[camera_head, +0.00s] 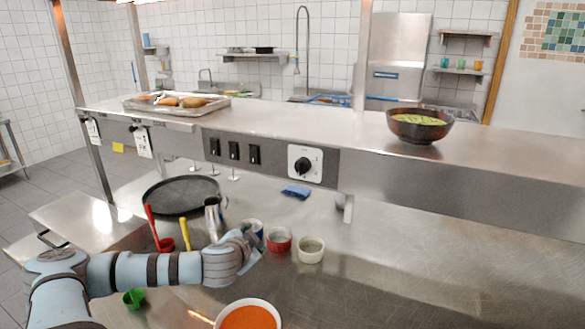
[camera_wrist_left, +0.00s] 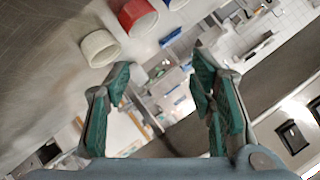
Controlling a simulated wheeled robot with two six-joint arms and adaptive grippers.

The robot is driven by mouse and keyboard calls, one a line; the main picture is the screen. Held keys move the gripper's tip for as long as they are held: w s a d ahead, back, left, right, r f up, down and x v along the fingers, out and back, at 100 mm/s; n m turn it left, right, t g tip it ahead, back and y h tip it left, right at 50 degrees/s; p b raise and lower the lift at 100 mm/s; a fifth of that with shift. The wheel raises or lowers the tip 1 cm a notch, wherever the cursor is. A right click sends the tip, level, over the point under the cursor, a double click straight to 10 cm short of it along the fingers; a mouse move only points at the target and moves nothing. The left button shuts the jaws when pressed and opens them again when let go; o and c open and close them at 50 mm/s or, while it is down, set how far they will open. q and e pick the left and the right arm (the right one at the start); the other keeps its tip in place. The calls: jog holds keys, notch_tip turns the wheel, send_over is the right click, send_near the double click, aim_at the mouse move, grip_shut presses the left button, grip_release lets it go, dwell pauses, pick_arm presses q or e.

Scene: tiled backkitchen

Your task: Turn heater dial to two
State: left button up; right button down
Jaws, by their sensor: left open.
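The heater dial (camera_head: 303,166) is a black round knob on a white square plate, set in the front face of the steel shelf. Its printed marks are too small to read, so its setting cannot be told. My left gripper (camera_head: 249,241) is below and left of the dial, apart from it, above the counter. In the left wrist view both green-padded fingers are spread wide with nothing between them (camera_wrist_left: 162,90). The dial is not clearly visible in that view. My right gripper is not in view.
Black switches (camera_head: 234,150) sit left of the dial. A red bowl (camera_head: 279,239), a white bowl (camera_head: 311,250) and a blue cloth-like item (camera_head: 296,192) lie on the counter (camera_head: 420,260). A black pan (camera_head: 180,194) stands left. The counter's right side is clear.

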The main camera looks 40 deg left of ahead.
pick_arm(q)
jog(key=s+m+t+y, duration=0.1)
jog(key=s+m+t, duration=0.15)
jog(key=m, duration=0.45)
jog(key=m+t+h+b, duration=0.35)
jog(key=m+t, duration=0.65)
jog(key=m, duration=1.8)
send_near(298, 172)
jog(key=shift+g+h, duration=0.25)
jog(key=shift+h, duration=0.1)
jog(key=b+x, duration=0.3)
jog(key=b, duration=0.1)
jog(key=b+x, duration=0.2)
jog(key=b, duration=0.1)
jog(key=shift+w+a+f, duration=0.1)
jog(key=shift+w+a, duration=0.25)
jog(key=shift+a, duration=0.05)
jog(key=shift+w+a+r+p, duration=0.25)
jog(key=shift+w+r+p, duration=0.55)
jog(key=shift+r+p, duration=0.35)
jog(key=shift+w+p, duration=0.3)
jog(key=shift+w+d, duration=0.15)
jog(key=shift+w, duration=0.25)
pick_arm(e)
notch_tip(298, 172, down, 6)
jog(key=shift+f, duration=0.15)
pick_arm(q)
jog(key=shift+c, duration=0.6)
